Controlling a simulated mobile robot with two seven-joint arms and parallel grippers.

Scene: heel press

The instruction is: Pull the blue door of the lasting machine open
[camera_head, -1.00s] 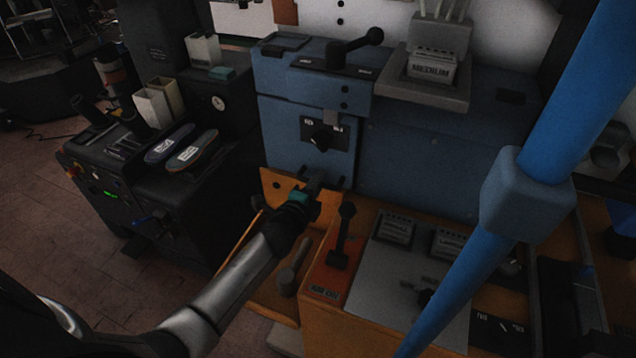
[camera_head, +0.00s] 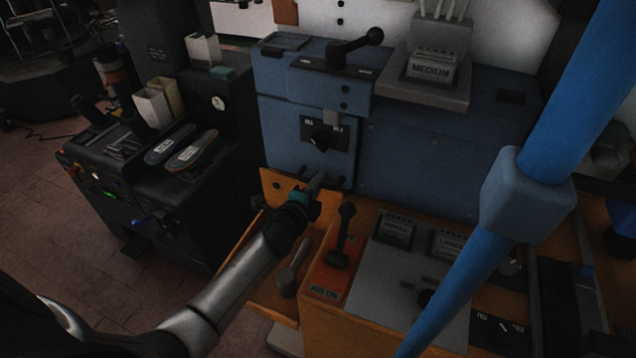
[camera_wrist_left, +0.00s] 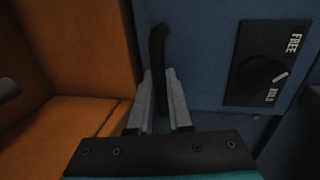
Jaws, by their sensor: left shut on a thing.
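The blue lasting machine (camera_head: 440,150) stands in the middle of the head view. Its blue door (camera_head: 285,148) is on the left part of the front and carries a black knob plate (camera_head: 326,134). In the left wrist view this plate (camera_wrist_left: 268,64) reads FREE and HOLD. My left gripper (camera_head: 316,183) is low at the door's front. In the left wrist view the gripper (camera_wrist_left: 161,92) is shut on a dark upright handle (camera_wrist_left: 158,50), with the blue panel close behind it. The door looks closed. My right gripper is not in view.
An orange-brown tray (camera_head: 262,288) with a hammer-like tool (camera_head: 290,272) lies below my left arm. A control panel (camera_head: 385,268) with a black lever (camera_head: 343,235) stands right of the gripper. A thick blue tube (camera_head: 510,200) crosses the right side. Floor (camera_head: 100,280) is free at left.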

